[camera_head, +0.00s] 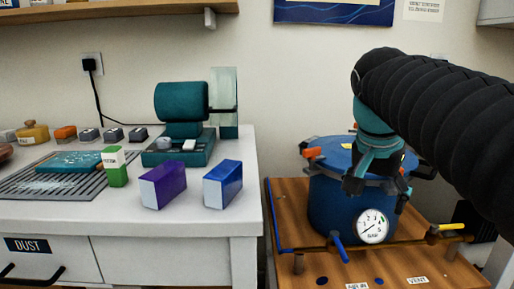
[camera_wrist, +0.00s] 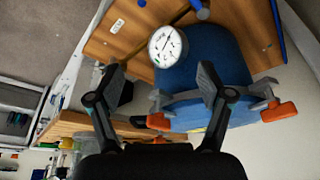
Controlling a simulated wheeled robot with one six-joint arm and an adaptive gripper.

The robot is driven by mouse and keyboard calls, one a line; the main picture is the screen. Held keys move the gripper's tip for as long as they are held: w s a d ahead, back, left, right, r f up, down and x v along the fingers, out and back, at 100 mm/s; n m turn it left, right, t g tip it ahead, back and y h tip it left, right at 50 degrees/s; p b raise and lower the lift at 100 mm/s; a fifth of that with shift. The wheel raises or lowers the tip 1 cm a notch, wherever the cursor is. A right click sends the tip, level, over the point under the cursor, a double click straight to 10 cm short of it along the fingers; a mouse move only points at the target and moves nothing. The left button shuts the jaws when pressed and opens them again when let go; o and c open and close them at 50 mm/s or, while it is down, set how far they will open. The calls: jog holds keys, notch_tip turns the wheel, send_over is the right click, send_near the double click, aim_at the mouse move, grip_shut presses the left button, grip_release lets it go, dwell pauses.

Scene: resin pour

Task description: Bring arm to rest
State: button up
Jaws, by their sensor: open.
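My arm (camera_head: 440,120) comes in from the right in the head view, wrapped in a black ribbed sleeve. My gripper (camera_head: 376,188) hangs in front of the blue pressure pot (camera_head: 330,205), near its rim. In the wrist view my gripper (camera_wrist: 160,82) is open, its two black fingers spread, with nothing held between them. The pot (camera_wrist: 215,55) shows beyond the fingers, with its round pressure gauge (camera_wrist: 167,46) and orange-handled clamps (camera_wrist: 279,112). The gauge (camera_head: 372,226) faces forward in the head view. Whether a finger touches the pot I cannot tell.
The pot stands on a wooden stand (camera_head: 285,215) with a blue lever (camera_head: 339,247) and a yellow-handled valve (camera_head: 452,227).

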jog(key=s+a+f+n+t+y, duration=0.1)
jog(key=s+f+n, duration=0.3)
jog(key=f, duration=0.5)
jog(key=s+a+f+n+t+y, duration=0.1)
jog(key=s+a+f+n, duration=0.3)
jog(key=s+f, duration=0.4)
jog(key=shift+a+f+t+y, duration=0.3)
jog(key=shift+f, duration=0.45)
jog(key=shift+s, duration=0.1)
